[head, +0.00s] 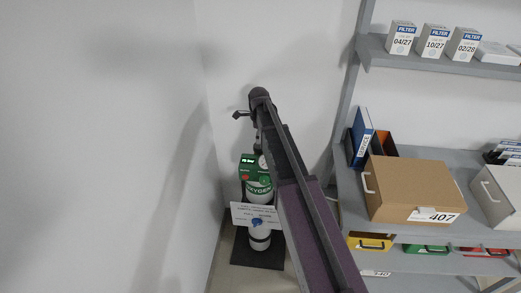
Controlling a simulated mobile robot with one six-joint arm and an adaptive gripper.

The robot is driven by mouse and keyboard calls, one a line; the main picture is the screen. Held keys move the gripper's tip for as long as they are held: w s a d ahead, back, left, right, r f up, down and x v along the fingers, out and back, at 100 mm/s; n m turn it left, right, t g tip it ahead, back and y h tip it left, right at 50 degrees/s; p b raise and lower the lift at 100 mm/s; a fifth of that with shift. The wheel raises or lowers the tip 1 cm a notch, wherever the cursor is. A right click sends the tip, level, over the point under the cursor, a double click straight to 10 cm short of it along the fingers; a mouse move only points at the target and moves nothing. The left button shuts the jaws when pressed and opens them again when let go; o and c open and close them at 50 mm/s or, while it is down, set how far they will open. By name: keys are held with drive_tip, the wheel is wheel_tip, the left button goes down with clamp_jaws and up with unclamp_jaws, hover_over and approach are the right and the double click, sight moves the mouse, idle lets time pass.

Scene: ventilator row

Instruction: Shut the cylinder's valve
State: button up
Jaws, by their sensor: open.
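The oxygen cylinder (260,238) stands upright in the corner, with a green top part lettered OXYGEN and a white body. A green box with a small lit display (248,161) sits at its top, and a pale round gauge (263,162) shows beside it. I cannot make out the valve handle; my arm covers part of the cylinder's top right side. My gripper (240,114) is small and dark at the far end of my arm, above the cylinder and apart from the green box. It is open, with nothing seen in it.
A white sign (242,214) hangs across the cylinder's front. The cylinder stands on a dark floor plate (262,257). Walls close in behind and at left. At right, grey shelving (345,197) holds a cardboard box (395,190), a blue binder (361,131) and filter boxes (434,41).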

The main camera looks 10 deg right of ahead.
drive_tip(key=shift+w+f+b, duration=0.2)
drive_tip(key=shift+f+b, duration=2.6)
drive_tip(key=shift+f, duration=0.25)
drive_tip(key=c, duration=1)
drive_tip(key=shift+d, duration=0.3)
drive_tip(key=shift+a, duration=0.2)
